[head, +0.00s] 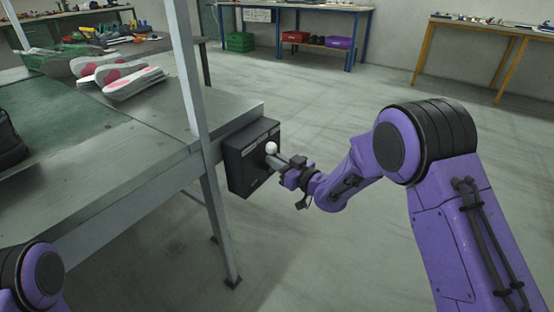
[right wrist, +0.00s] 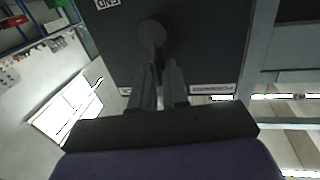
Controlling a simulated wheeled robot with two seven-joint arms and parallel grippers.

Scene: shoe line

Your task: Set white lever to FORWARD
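The white lever shows as a round white knob (head: 271,147) on the face of a black control box (head: 246,161), which is fixed to the end of the workbench. In the right wrist view the knob (right wrist: 152,33) looks dark grey and its stem runs down toward my fingers. My right gripper (head: 284,163) is right at the lever, its fingertips (right wrist: 160,68) just below the knob. A narrow gap shows between the fingers; I cannot tell whether they touch the stem. My left gripper is out of view.
The workbench (head: 110,195) on the left carries white and pink shoe parts (head: 135,82). A grey upright post (head: 190,80) stands close to the box. Tables with crates (head: 240,42) are at the back.

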